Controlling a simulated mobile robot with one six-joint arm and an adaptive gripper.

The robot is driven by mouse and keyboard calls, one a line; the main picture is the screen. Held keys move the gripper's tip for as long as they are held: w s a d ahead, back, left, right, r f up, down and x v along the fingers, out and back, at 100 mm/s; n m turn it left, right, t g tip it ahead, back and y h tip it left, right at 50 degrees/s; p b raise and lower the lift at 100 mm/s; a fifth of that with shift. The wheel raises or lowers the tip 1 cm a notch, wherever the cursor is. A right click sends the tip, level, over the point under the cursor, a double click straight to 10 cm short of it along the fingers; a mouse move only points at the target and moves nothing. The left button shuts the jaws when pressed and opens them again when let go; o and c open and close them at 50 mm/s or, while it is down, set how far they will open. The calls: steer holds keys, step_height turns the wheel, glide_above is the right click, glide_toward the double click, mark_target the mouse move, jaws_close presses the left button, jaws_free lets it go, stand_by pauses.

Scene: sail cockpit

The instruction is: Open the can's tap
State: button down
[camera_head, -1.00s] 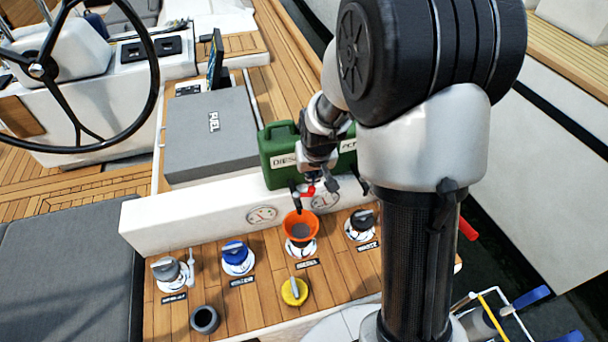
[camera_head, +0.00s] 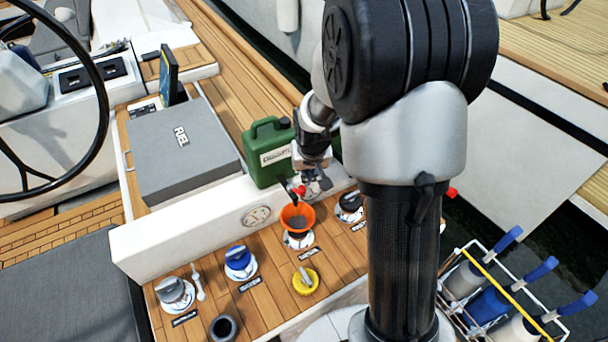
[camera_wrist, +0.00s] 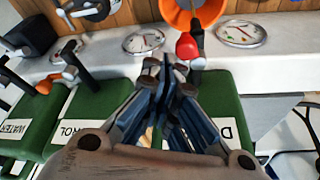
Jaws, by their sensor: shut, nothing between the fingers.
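The green can (camera_head: 262,170) with a white label stands behind the white ledge in the head view. In the wrist view its front (camera_wrist: 228,90) shows a label starting with "D". Its tap has a red knob (camera_wrist: 187,46), also visible in the head view (camera_head: 300,191), just above an orange funnel (camera_head: 298,210). The funnel shows at the top of the wrist view (camera_wrist: 205,12). My gripper (camera_wrist: 167,72) is shut and empty, close beside the tap, left of the knob in the wrist view. I cannot tell whether they touch. The gripper (camera_head: 320,186) and arm hide part of the can row.
Green cans labelled petrol (camera_wrist: 85,105) and water (camera_wrist: 14,130) stand alongside in the wrist view. Deck fillers, including a blue cap (camera_head: 238,258), a loose yellow cap (camera_head: 305,281) and an open dark filler (camera_head: 223,327), lie on the teak.

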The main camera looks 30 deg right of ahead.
steer(key=shift+s+a, duration=0.35)
steer(key=shift+s, duration=0.3)
steer(key=shift+s+a, duration=0.15)
steer(key=shift+a, duration=0.1)
stand_by(0.4)
